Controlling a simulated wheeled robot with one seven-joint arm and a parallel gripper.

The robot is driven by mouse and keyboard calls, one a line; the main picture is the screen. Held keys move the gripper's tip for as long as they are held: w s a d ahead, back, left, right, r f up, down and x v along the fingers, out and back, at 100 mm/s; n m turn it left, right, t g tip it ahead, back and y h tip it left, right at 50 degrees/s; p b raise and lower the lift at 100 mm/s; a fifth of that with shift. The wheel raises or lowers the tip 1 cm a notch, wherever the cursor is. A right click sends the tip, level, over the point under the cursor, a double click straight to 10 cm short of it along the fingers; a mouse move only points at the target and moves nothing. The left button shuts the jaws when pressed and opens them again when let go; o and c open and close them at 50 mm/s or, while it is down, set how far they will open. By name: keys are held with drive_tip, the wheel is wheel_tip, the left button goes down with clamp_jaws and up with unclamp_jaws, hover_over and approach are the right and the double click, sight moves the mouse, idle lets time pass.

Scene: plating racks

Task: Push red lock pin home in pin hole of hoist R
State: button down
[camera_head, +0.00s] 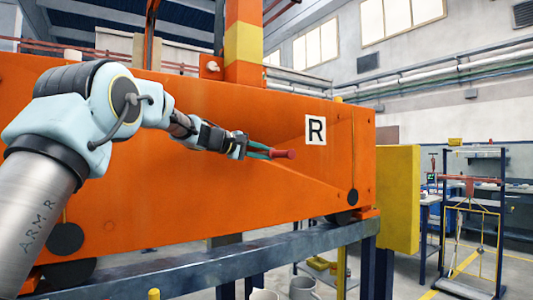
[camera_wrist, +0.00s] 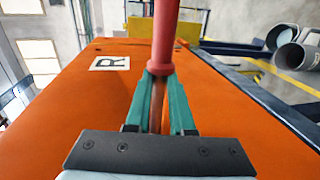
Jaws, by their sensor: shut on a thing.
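The red lock pin (camera_head: 284,154) is held between the green fingers of my gripper (camera_head: 265,152), in front of the orange side of hoist R (camera_head: 240,110). In the wrist view the pin (camera_wrist: 164,35) rises from between the green fingertips (camera_wrist: 161,75), which are shut on it. The hoist's orange face (camera_wrist: 90,100) lies behind the pin there. The white R plate (camera_head: 316,130) is just right of the pin in the head view. I cannot make out the pin hole, nor tell whether the pin touches the hoist.
A blue-grey rail (camera_head: 200,270) runs below the hoist. A yellow panel (camera_head: 398,195) stands at its right end. A rack with a red bar (camera_head: 470,185) stands at the far right.

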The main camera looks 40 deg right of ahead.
drive_tip(key=shift+w+d+r+p, duration=0.15)
drive_tip(key=shift+w+p, duration=1.95)
drive_tip(key=shift+w, duration=0.65)
drive_tip(key=c, duration=0.7)
unclamp_jaws()
drive_tip(key=shift+f, duration=0.2)
drive_tip(key=b+v, duration=0.5)
drive_tip(key=v, duration=0.6)
drive_tip(key=shift+c, duration=0.3)
